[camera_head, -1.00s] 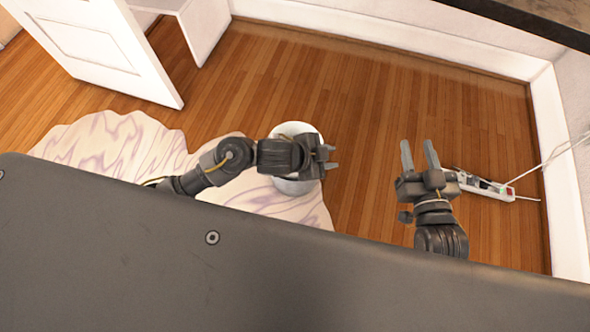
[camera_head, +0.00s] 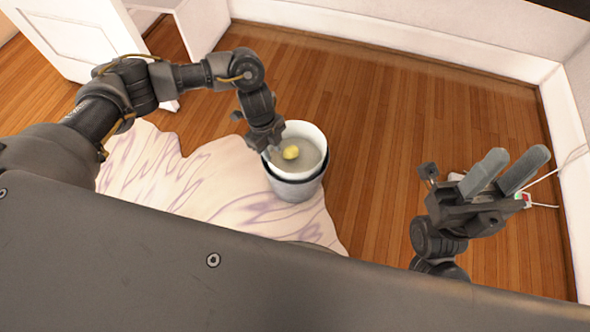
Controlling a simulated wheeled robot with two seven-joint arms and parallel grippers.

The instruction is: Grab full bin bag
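A round white and grey bin (camera_head: 296,188) stands on the floor at the rug's edge, with a dark band below its rim. Its inside looks pale grey, perhaps a bag lining (camera_head: 311,158); I cannot tell the bag from the bin. A small yellow thing (camera_head: 291,152) lies inside. My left gripper (camera_head: 273,153) points down at the bin's left rim. Its fingertips are hard to make out, so I cannot tell whether it is shut or touches the rim. My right gripper (camera_head: 510,170) is open and empty, well right of the bin, its fingers apart and pointing up right.
A pale patterned rug (camera_head: 165,180) lies left of and under the bin. A white power strip (camera_head: 455,178) with cables lies behind my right gripper, by the right wall. A white door (camera_head: 70,35) stands at upper left.

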